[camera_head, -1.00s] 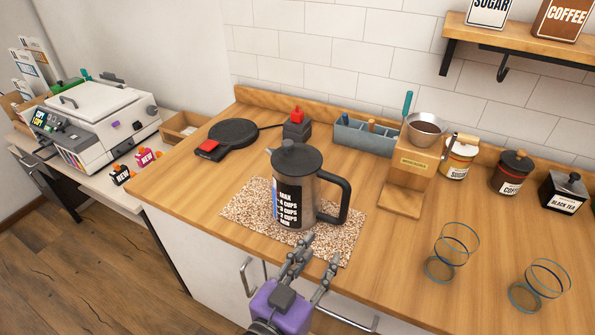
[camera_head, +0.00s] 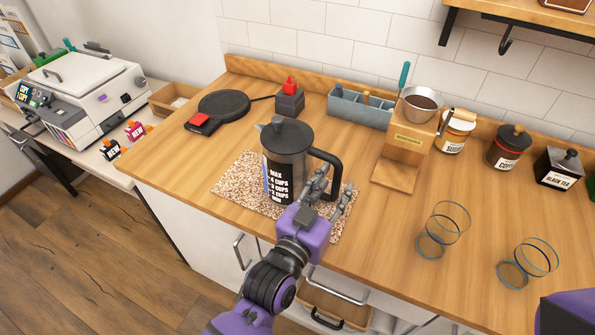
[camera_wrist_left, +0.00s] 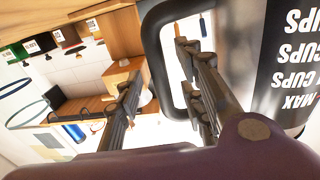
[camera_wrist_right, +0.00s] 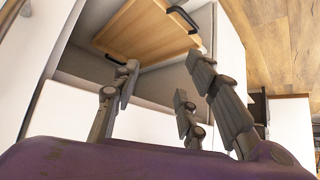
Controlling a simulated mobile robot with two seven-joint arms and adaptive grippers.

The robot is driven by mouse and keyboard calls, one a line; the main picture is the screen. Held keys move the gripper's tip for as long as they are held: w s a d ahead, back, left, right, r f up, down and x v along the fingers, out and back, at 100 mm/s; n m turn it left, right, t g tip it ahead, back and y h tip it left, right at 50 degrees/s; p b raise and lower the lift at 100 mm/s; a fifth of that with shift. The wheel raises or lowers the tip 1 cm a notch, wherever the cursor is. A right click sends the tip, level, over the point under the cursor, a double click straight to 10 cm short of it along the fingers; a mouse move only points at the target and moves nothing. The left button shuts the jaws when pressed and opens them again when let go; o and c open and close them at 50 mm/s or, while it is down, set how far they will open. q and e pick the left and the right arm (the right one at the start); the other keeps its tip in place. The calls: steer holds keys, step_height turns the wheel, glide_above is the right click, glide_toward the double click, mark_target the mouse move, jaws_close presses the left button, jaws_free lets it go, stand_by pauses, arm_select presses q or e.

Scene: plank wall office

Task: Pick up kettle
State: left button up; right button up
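The kettle (camera_head: 288,165) is a dark metallic jug with a black lid, a black handle and white cup markings. It stands upright on a speckled mat (camera_head: 238,186) on the wooden counter. My left gripper (camera_head: 334,190) is open at the kettle's handle side. In the left wrist view the handle (camera_wrist_left: 158,60) shows beside the open fingers (camera_wrist_left: 160,80), with one finger overlapping the handle opening; I cannot tell whether they touch. My right gripper (camera_wrist_right: 165,85) is open and empty in the right wrist view, in front of a cabinet drawer.
A black round base (camera_head: 224,104) lies left of the kettle. A coffee dripper stand (camera_head: 405,150) is behind and right. Two glasses (camera_head: 443,228) (camera_head: 528,262) and canisters (camera_head: 508,147) stand to the right.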

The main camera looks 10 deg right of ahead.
arm_select(q)
jaws_close()
stand_by(0.4)
steer(key=shift+r, duration=0.35)
